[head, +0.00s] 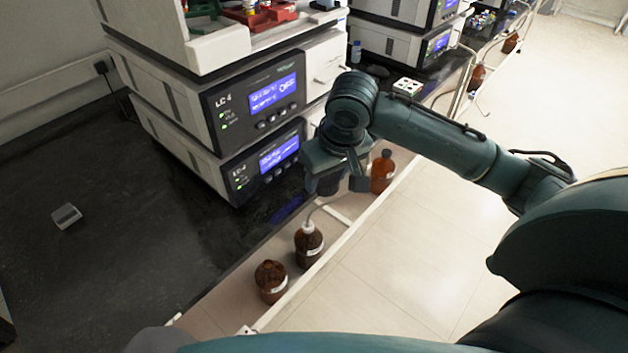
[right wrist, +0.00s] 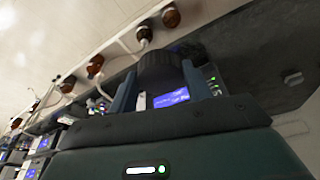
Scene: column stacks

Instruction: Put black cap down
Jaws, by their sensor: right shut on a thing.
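The black cap (right wrist: 163,72) is a wide dark cylinder between the two fingers of my right gripper (right wrist: 160,88) in the right wrist view. In the head view my right gripper (head: 340,182) is shut on it, and the cap (head: 327,184) shows only partly as a dark shape. The gripper is in the air in front of the lower LC 4 unit, above the narrow bottle shelf. My left gripper is not in view.
Brown bottles stand on the shelf: one at the front (head: 271,283), one with a white top and tube (head: 308,247), and one behind the gripper (head: 382,173). Stacked LC 4 units (head: 250,105) stand left of the gripper. The black bench (head: 130,240) is mostly clear, with a small grey box (head: 66,216).

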